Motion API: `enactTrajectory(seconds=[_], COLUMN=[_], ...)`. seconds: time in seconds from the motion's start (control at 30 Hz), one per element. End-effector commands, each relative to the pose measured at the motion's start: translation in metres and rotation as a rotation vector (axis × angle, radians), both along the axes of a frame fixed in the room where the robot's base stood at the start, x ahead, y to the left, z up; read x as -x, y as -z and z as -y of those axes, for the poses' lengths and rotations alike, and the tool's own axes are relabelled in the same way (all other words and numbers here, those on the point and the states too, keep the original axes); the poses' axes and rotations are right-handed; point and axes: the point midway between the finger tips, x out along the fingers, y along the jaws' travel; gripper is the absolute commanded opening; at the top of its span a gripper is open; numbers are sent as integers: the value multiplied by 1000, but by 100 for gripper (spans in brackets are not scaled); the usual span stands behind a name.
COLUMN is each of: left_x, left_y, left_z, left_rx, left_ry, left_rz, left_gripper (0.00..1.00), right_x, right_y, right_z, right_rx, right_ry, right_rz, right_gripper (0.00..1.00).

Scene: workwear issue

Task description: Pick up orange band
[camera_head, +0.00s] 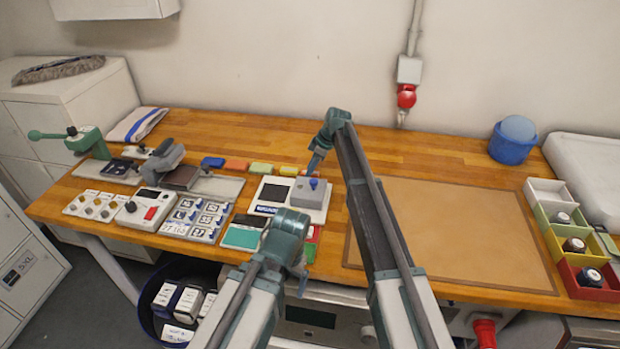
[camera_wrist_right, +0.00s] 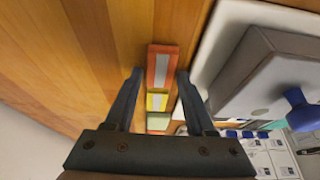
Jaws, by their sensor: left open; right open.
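An orange band (camera_wrist_right: 162,68) with a grey strip lies on the wooden bench, between the fingertips of my right gripper (camera_wrist_right: 160,74) in the right wrist view. The fingers are open on either side of it; I cannot tell how far above the bench they are. In the head view the right gripper (camera_head: 314,168) points down at the right end of a row of bands and partly hides this one. A second orange-red band (camera_head: 236,165) lies further left in the row. My left gripper (camera_head: 302,284) is open and empty near the bench's front edge.
A yellow band (camera_head: 288,171), a green band (camera_head: 261,168) and a blue band (camera_head: 212,162) share the row. A white device with a grey block and blue knob (camera_head: 308,193) stands close beside the right gripper. A brown mat (camera_head: 450,235) lies clear to the right.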

Motion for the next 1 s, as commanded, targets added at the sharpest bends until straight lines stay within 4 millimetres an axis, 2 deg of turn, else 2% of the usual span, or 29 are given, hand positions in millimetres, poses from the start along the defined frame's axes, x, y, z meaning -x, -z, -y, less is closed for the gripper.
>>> enactTrajectory(seconds=[0.07, 0.1, 0.4, 0.77, 1.0], left_x=[0, 0, 0, 0, 0], left_y=[-1, -1, -1, -3, -20], left_z=[0, 0, 0, 0, 0], left_rx=[0, 0, 0, 0, 0], left_ry=[0, 0, 0, 0, 0], left_rz=[0, 0, 0, 0, 0], left_gripper=[91, 91, 91, 91, 91], right_x=[0, 0, 0, 0, 0], right_y=[-1, -1, -1, -3, -20], right_z=[0, 0, 0, 1, 0], right_rx=[0, 0, 0, 0, 0], right_ry=[0, 0, 0, 0, 0], right_rz=[0, 0, 0, 0, 0], right_gripper=[55, 51, 0, 0, 0])
